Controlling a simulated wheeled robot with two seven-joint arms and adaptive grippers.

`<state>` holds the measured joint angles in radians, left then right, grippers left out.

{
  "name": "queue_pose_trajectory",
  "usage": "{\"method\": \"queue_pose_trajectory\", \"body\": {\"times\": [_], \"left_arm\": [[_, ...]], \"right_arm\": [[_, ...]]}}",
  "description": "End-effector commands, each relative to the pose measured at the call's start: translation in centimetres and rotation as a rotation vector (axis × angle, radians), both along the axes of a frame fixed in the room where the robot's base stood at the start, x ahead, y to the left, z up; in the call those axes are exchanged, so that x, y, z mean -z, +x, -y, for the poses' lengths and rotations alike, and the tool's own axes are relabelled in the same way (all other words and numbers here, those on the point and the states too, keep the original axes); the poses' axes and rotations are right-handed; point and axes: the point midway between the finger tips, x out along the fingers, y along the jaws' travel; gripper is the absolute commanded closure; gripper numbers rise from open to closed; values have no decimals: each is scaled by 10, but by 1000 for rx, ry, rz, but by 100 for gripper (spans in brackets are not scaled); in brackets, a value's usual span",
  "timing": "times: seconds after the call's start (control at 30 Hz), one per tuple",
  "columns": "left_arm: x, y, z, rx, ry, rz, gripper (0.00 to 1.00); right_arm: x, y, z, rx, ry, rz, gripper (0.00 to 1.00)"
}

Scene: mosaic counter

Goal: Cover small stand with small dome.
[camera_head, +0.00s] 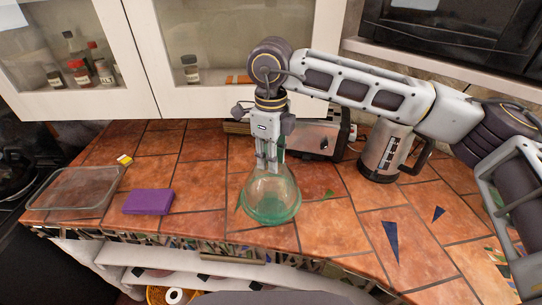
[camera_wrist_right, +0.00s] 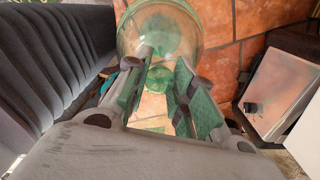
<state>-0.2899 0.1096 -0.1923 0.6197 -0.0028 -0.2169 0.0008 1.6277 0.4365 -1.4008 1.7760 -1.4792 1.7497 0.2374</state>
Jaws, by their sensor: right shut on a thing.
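A clear, green-tinted glass dome (camera_head: 268,188) is upright at the middle of the counter's front part, wide end down. It also shows in the wrist view (camera_wrist_right: 150,20). My right gripper (camera_head: 268,165) points down and is shut on the top of the dome; its fingers also show in the wrist view (camera_wrist_right: 162,62). A greener band shows at the dome's bottom; I cannot tell whether it is the rim or the small stand under it. I cannot make out the stand separately, nor whether the dome touches the counter. My left gripper is not in view.
A purple box (camera_head: 148,202) and a clear glass dish (camera_head: 78,207) lie to the left. A toaster (camera_head: 312,138) stands behind the gripper, and a metal jug (camera_head: 386,151) stands to the right. The tiled counter (camera_head: 335,230) is bare at front right.

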Motion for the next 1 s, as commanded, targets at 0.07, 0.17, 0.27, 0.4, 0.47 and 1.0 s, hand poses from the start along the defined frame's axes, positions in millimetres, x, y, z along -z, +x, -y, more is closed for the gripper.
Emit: {"method": "queue_pose_trajectory", "body": {"times": [0.07, 0.17, 0.27, 0.4, 0.47, 1.0], "left_arm": [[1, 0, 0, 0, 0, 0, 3], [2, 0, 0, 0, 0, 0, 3], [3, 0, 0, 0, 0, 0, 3], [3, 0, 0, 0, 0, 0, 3], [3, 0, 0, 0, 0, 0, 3], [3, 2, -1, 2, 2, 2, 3]], "right_arm": [[1, 0, 0, 0, 1, 0, 100], [2, 0, 0, 0, 1, 0, 100], [2, 0, 0, 0, 1, 0, 100], [3, 0, 0, 0, 1, 0, 68], [3, 0, 0, 0, 1, 0, 60], [-1, 0, 0, 0, 0, 1, 50]]}}
